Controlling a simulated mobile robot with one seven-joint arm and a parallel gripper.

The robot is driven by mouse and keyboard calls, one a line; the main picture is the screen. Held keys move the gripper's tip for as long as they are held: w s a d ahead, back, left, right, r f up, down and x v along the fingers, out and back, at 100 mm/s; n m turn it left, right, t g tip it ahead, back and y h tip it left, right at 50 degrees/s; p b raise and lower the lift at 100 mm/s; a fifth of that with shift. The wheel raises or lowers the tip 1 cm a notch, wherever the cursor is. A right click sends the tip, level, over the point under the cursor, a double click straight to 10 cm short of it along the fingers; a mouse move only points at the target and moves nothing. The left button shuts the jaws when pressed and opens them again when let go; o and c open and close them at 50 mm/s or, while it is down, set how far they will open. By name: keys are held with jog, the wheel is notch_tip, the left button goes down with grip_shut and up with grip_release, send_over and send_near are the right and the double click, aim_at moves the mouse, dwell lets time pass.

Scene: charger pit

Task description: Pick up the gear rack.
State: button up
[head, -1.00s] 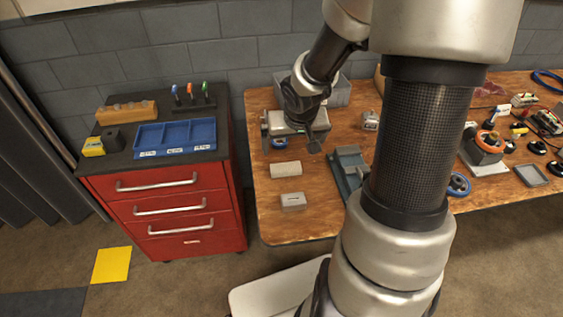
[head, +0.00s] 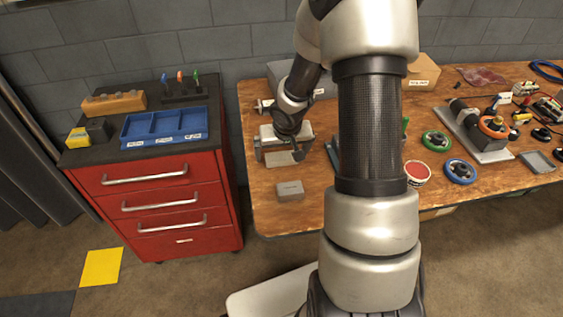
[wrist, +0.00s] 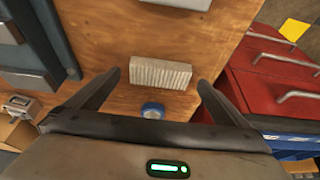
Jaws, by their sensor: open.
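The gear rack is a pale grey, ribbed bar (wrist: 160,73) lying flat on the wooden bench (wrist: 130,30). In the wrist view it shows between the two spread fingers of my gripper (wrist: 158,78), with a gap on each side. In the head view my gripper (head: 279,156) hangs over the rack (head: 282,160) and hides part of it. My gripper is open and empty. How high the fingertips are above the bench is hard to tell.
A grey block (head: 289,190) lies nearer the bench's front edge. A blue ring (wrist: 152,110) lies beside the rack. A blue-grey fixture (wrist: 35,45) is at left in the wrist view. A red drawer cabinet (head: 155,200) with a blue tray (head: 163,143) stands left of the bench.

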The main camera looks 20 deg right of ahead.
aim_at(282, 157)
jog(key=shift+w+d+f, duration=0.1)
jog(key=shift+w+f, duration=0.15)
jog(key=shift+f, duration=0.45)
jog(key=shift+r, duration=0.1)
jog(key=c, duration=1.2)
notch_tip(282, 157, up, 10)
jog(key=p, duration=0.4)
